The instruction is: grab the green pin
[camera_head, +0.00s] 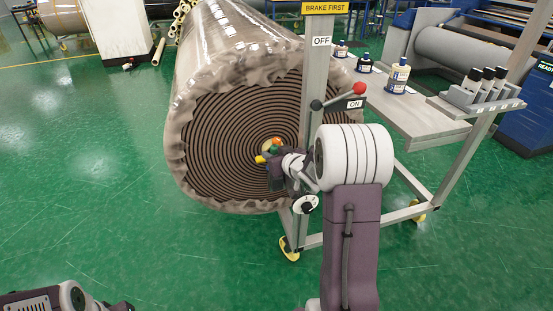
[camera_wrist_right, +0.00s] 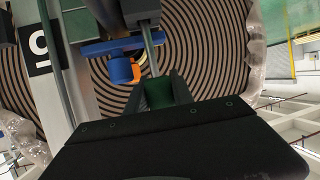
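The green pin (camera_head: 276,150) is a small green piece in front of the wound end of the large wrapped roll (camera_head: 225,110). My right gripper (camera_head: 270,160) is at it, partly hidden behind my own wrist. In the right wrist view the green pin (camera_wrist_right: 158,93) fills the gap between the dark fingers, with no space visible on either side. An orange piece (camera_wrist_right: 137,70) and a blue piece (camera_wrist_right: 121,70) are just beyond the fingers. In the head view an orange-red top shows above the green. My left arm shows at the bottom left; its fingers cannot be made out.
A grey post (camera_head: 315,100) with OFF and ON signs and a red-knobbed lever (camera_head: 358,89) stands just right of my right gripper. A grey shelf (camera_head: 410,115) holds several bottles and a rack of dark-capped markers (camera_head: 480,92).

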